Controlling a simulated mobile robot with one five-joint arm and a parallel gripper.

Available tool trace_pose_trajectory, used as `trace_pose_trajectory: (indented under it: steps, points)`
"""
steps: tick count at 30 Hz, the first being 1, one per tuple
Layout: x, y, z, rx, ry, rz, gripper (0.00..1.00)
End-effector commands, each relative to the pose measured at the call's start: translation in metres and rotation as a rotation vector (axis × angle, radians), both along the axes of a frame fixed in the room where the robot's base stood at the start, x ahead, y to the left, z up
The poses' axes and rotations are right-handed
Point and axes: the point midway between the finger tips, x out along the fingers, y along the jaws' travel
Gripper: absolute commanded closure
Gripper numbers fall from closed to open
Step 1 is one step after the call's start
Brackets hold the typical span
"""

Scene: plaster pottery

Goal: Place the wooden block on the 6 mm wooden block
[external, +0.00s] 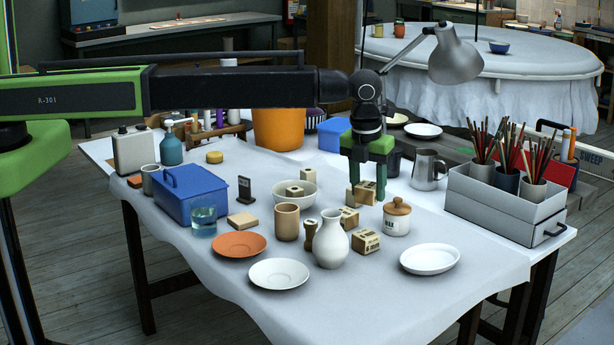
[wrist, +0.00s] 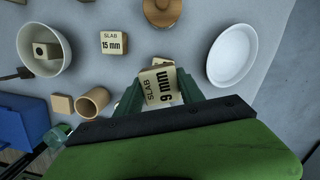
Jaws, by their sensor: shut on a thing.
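My gripper (external: 367,190) is shut on a pale wooden block (external: 354,197), which it holds above the table. In the wrist view the held block (wrist: 157,86) sits between the green fingers, with a sideways "SLAB" label that seems to read 9 mm. Another wooden block (external: 366,241) stands on the cloth between the vase and the jar; its number is too small to read. A third block (external: 348,218) stands a little behind it. A "SLAB 15 mm" block (wrist: 114,43) shows clearly in the wrist view. I cannot tell for sure which is the 6 mm block.
A white vase (external: 332,240), lidded jar (external: 396,217) and oval dish (external: 430,259) stand close by. A bowl (external: 309,199) holds a block with a hole. A wooden cup (external: 287,222), flat wooden piece (external: 242,221) and blue box (external: 188,195) are to the left.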

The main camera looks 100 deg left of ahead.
Motion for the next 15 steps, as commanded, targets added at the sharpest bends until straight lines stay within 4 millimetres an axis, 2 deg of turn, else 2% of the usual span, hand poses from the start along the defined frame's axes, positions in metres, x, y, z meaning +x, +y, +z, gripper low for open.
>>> trace_pose_trajectory:
  steps: [1,3,6,11,15]
  points:
    - [0.0,0.0,-0.023,0.0,0.0,0.0,0.95]
    - [0.0,0.0,-0.038,0.0,0.0,0.0,0.95]
    - [0.0,0.0,-0.048,0.0,0.0,0.0,0.95]
    - [0.0,0.0,-0.048,0.0,0.0,0.0,0.95]
    - [0.0,0.0,-0.073,0.0,0.0,-0.001,0.95]
